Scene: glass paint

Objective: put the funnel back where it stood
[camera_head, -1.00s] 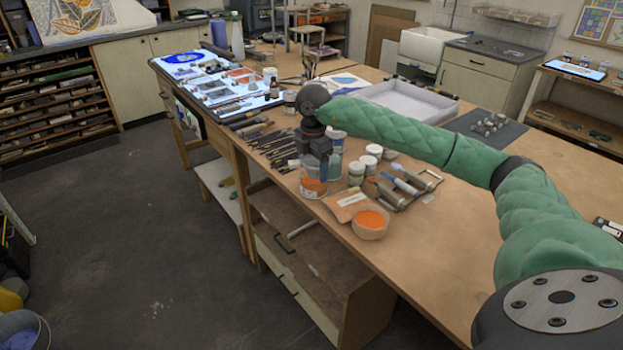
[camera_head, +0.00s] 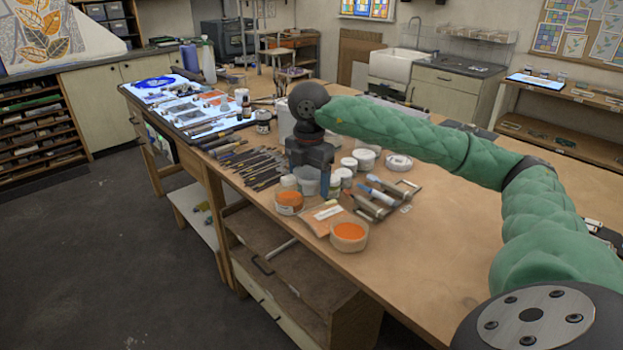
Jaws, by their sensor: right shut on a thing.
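My right gripper (camera_head: 311,182) is over the workbench near its front edge, pointing down among the jars. It is shut on a pale, translucent thing that seems to be the funnel (camera_head: 308,176); the dark fingers hide most of it, so its shape is hard to tell. A jar with orange contents (camera_head: 289,202) stands just left of and in front of the gripper. I cannot tell whether the held thing touches the jars around it. My left gripper is not in view.
White-lidded jars (camera_head: 349,164) stand right of the gripper, with rollers (camera_head: 373,202) nearby. An orange-filled bowl (camera_head: 348,236) and a packet (camera_head: 325,216) lie at the front edge. Several tools (camera_head: 250,167) lie to the left.

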